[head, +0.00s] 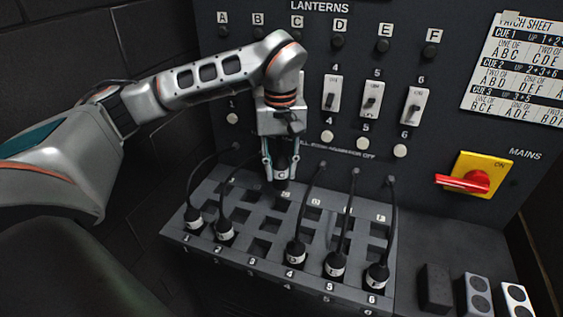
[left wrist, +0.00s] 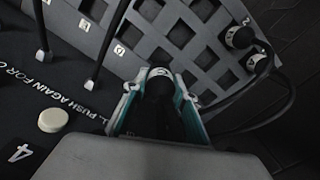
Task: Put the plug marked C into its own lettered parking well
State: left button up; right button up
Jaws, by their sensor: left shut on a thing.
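The plug marked C (head: 282,174) is black with a white lettered band. My left gripper (head: 281,162) is shut on it and holds it upright at the back edge of the grey well board (head: 180,233). In the left wrist view the plug's white band (left wrist: 160,73) shows between the teal-edged fingers of my left gripper (left wrist: 160,90). Square wells lie around and in front of it. Small letter tags (head: 316,201) run along the board's back edge; the one by the held plug is partly hidden. I cannot tell whether the plug's tip is inside a well. My right gripper is not in view.
Other corded plugs stand in the front row, including a left one (head: 195,224) and a right one (head: 377,276); front position 3 is empty. Their cords rise behind the board. The upright panel (head: 300,60) carries switches, buttons and a red mains handle (head: 462,182).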

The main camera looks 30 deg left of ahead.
aim_at(281, 185)
pick_arm(q)
notch_tip(281, 185, down, 2)
jog(key=shift+s+d, duration=0.1)
jog(key=shift+f, duration=1.1)
dwell(0.3)
jog(key=shift+f, duration=0.3)
jog(key=shift+f, duration=0.35)
jog(key=shift+f+b, duration=0.5)
jog(key=shift+f, duration=0.55)
jog(key=shift+f, duration=0.3)
jog(key=shift+f, duration=0.4)
